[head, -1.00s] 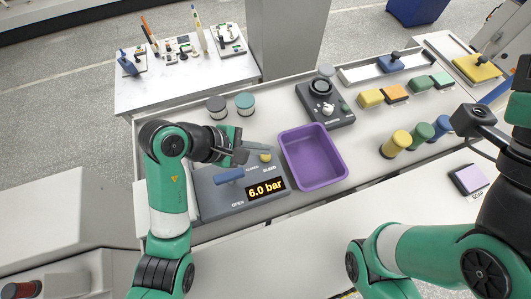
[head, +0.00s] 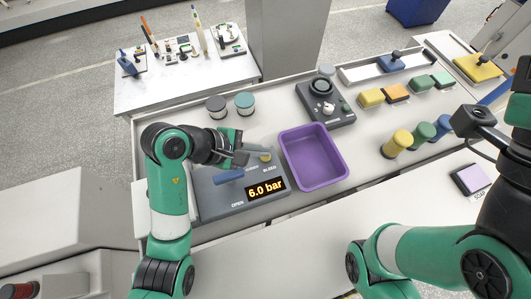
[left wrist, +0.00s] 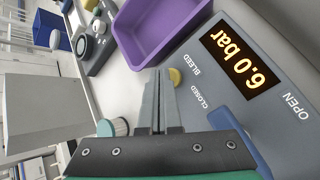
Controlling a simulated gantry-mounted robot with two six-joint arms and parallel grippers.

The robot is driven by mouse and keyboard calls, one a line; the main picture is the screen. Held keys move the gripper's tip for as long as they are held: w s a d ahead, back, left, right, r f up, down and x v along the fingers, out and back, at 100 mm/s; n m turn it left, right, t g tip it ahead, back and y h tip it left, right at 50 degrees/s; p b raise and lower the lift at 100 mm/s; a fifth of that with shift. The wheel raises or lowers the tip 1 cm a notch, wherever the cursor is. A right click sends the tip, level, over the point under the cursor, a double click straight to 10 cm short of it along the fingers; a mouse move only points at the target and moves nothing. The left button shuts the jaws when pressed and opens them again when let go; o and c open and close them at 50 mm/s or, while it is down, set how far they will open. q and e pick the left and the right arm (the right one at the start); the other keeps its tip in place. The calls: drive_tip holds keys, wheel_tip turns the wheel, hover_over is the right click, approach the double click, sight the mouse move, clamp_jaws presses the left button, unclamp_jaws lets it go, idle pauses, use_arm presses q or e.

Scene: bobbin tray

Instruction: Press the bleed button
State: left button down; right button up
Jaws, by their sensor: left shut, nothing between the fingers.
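The yellow bleed button (head: 265,158) sits on a grey panel (head: 215,205), beside the word BLEED. It also shows in the left wrist view (left wrist: 176,77). My left gripper (head: 268,152) is shut and empty, its fingertips very close to the button. In the left wrist view the fingertips (left wrist: 159,74) overlap the button's edge; I cannot tell whether they touch it. The panel's display (head: 266,189) reads 6.0 bar. A blue lever (head: 229,176) lies on the panel near the CLOSED label. My right arm shows at the right, but its gripper is not visible.
A purple bin (head: 314,183) stands just right of the panel. A dark device with knobs (head: 325,105) is behind the bin.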

use_arm(q)
drive_tip(key=shift+f, duration=0.35)
drive_tip(key=shift+r, duration=0.1)
idle(0.4)
drive_tip(key=shift+r+p, duration=0.65)
drive_tip(key=shift+r, duration=0.2)
drive_tip(key=shift+r+p, duration=0.75)
drive_tip(key=shift+r, duration=1.75)
